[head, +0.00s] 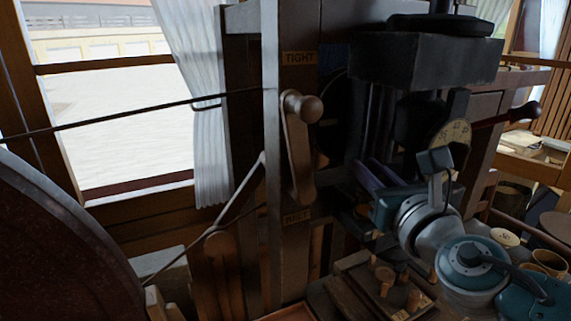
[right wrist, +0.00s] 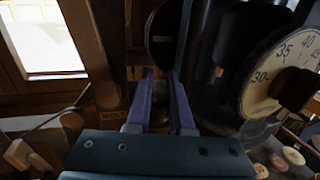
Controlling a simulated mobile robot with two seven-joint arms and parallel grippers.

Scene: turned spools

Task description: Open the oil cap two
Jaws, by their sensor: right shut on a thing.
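My right gripper (head: 366,168) reaches in from the lower right in the head view, its purple-grey fingers pointing into the shadow under a dark machine block. In the right wrist view the right gripper (right wrist: 161,76) has its two fingers close together, shut on a small dark part (right wrist: 160,114) between them. Shadow and the fingers hide most of that part, so I cannot tell for certain that it is oil cap two. No other oil cap can be made out clearly. My left gripper is not in view.
A dark block (head: 425,60) overhangs my right gripper. A numbered dial (head: 456,133) is close on its right, also large in the right wrist view (right wrist: 283,76). A wooden crank handle (head: 300,150) stands to the left. A tray of wooden pieces (head: 368,286) lies below.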

